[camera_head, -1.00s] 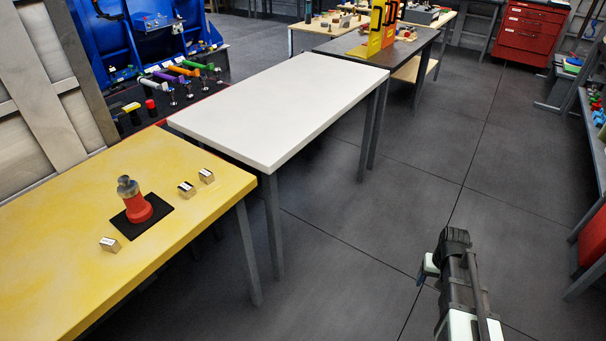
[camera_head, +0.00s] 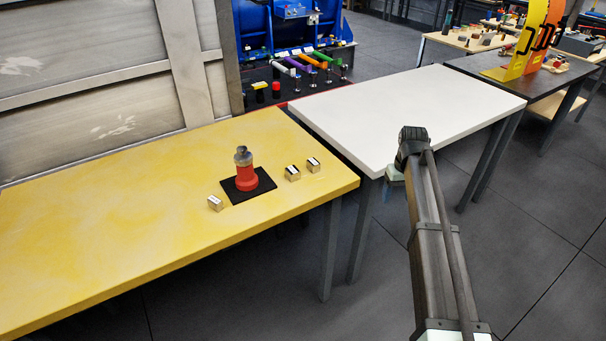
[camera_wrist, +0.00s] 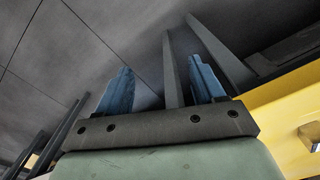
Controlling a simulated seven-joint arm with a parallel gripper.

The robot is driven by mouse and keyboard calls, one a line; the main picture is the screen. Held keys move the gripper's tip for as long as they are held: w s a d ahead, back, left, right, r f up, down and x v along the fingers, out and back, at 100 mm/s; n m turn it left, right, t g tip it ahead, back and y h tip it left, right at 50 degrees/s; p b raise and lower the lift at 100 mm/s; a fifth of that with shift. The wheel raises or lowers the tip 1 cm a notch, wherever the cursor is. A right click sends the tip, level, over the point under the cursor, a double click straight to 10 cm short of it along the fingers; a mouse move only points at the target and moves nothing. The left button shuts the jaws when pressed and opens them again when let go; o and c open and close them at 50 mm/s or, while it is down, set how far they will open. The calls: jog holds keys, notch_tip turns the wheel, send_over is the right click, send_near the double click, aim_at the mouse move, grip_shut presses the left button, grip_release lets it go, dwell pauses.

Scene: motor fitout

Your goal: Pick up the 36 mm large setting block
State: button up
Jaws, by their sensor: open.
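Three small metallic setting blocks with white-and-dark labels sit on the yellow table in the head view: a left block (camera_head: 215,203), a middle block (camera_head: 292,173) and a right block (camera_head: 313,164). Their labels are too small to read, so I cannot tell which is the 36 mm one. In the wrist view, part of a block (camera_wrist: 311,134) shows at the right edge on the yellow surface. My gripper (camera_wrist: 162,82) is open and empty, its two blue fingers apart over the dark floor. It is off to the right of the yellow table, away from the blocks.
A red cylinder with a grey top (camera_head: 245,172) stands on a black mat (camera_head: 264,180) between the left and middle blocks. The yellow table (camera_head: 120,220) is otherwise clear. A bare white table (camera_head: 410,110) adjoins it. Table legs (camera_head: 330,250) stand near my arm.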

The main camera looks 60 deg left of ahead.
jog(key=s+a+r, duration=0.2)
jog(key=s+a, duration=0.1)
jog(key=a, duration=0.1)
jog(key=s+a+r+n, duration=0.1)
jog(key=s+a+r, duration=0.1)
jog(key=a+r, duration=0.1)
jog(key=s+a+r+n, duration=0.1)
jog(key=s+a+r, duration=0.1)
jog(key=a, duration=0.4)
jog(key=shift+s+a+r, duration=0.1)
jog(key=shift+s+r, duration=0.05)
jog(key=shift+s, duration=0.7)
jog(key=s+a+r+n, duration=0.3)
jog(key=s+a+r, duration=0.6)
jog(key=s+a, duration=0.3)
send_over(292, 169)
jog(key=f, duration=0.9)
jog(key=shift+w+d, duration=0.3)
jog(key=shift+w, duration=0.05)
jog(key=shift+s+a+f, duration=0.1)
jog(key=shift+s+f, duration=0.1)
jog(key=shift+f, duration=1.1)
jog(key=shift+s+a+f, duration=0.1)
jog(key=shift+s+f, duration=0.05)
jog(key=shift+f, duration=1.15)
jog(key=shift+c, duration=0.4)
grip_shut()
